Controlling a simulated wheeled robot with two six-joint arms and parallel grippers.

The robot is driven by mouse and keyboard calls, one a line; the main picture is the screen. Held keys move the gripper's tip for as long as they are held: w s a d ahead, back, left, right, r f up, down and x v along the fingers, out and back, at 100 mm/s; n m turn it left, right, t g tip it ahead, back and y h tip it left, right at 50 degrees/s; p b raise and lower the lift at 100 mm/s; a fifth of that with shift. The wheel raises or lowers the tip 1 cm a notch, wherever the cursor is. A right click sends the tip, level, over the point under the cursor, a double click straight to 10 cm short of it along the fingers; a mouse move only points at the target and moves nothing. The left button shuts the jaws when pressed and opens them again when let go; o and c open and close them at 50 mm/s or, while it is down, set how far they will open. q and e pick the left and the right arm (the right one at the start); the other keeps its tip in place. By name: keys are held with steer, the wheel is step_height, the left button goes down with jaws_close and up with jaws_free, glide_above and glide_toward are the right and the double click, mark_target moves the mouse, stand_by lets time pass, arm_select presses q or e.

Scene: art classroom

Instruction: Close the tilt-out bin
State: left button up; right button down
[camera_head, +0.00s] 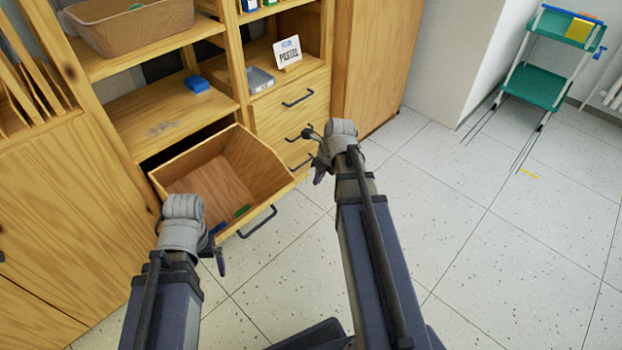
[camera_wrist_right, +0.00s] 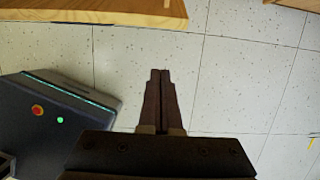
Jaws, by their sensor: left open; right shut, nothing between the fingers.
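The wooden tilt-out bin (camera_head: 215,178) hangs open from the cabinet in the head view, tilted outward with its inside showing. A dark bar handle (camera_head: 258,223) is on its front. A small green item (camera_head: 243,210) lies inside near the front. My left gripper (camera_head: 220,256) is open at the bin's near left corner, partly hidden by its own wrist; whether it touches the bin I cannot tell. My right gripper (camera_head: 314,155) is just right of the bin, in front of the drawers. In the right wrist view it is shut and empty (camera_wrist_right: 160,74), above bare floor.
Drawers with dark handles (camera_head: 298,97) stand right of the bin. Shelves above hold a brown tub (camera_head: 130,30), a blue item (camera_head: 197,84) and a sign (camera_head: 287,50). A green cart (camera_head: 535,88) stands far right. The floor (camera_head: 480,210) between is clear.

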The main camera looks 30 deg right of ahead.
steer(key=b+x, duration=0.9)
steer(key=x, duration=0.1)
steer(key=w+r+p, duration=0.1)
steer(key=w+a+r+p, duration=0.1)
steer(key=w, duration=0.1)
steer(key=shift+r, duration=0.35)
